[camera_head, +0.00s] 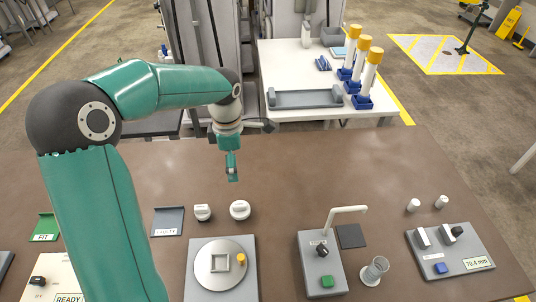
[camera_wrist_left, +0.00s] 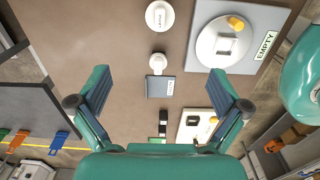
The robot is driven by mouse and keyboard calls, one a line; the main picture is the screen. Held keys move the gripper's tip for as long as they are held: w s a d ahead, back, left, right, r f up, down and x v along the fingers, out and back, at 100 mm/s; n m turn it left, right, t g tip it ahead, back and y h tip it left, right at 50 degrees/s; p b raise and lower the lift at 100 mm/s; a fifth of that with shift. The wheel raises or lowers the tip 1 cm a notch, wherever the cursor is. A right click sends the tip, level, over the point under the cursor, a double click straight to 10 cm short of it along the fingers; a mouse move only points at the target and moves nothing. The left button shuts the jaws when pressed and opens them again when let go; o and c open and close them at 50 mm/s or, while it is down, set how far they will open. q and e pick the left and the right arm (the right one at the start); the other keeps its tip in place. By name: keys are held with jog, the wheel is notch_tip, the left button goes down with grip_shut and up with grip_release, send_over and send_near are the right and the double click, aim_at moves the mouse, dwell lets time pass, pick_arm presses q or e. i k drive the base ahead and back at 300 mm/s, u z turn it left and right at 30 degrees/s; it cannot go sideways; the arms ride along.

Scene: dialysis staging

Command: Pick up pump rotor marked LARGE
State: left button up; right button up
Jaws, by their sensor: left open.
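Two white round rotors lie on the brown table. The larger, right-hand one (camera_head: 240,210) carries a label too small to read surely; it also shows at the top of the left wrist view (camera_wrist_left: 159,17). The smaller rotor (camera_head: 202,212) is to its left and shows below it in the left wrist view (camera_wrist_left: 158,62). My left gripper (camera_head: 232,176) hangs above the table, behind both rotors in the head view. In the left wrist view its fingers (camera_wrist_left: 160,70) are wide apart with nothing between them. It touches neither rotor. My right gripper is not in view.
A grey plate with a round turntable (camera_head: 203,258) stands in front of the rotors. A grey FAULTY tray (camera_head: 168,222) lies left of them. Table between the larger rotor and tap is clear.

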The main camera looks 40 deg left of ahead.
aim_at(240, 209)
jog(key=u, duration=0.05)
jog(key=k, duration=1)
jog(key=z, duration=0.05)
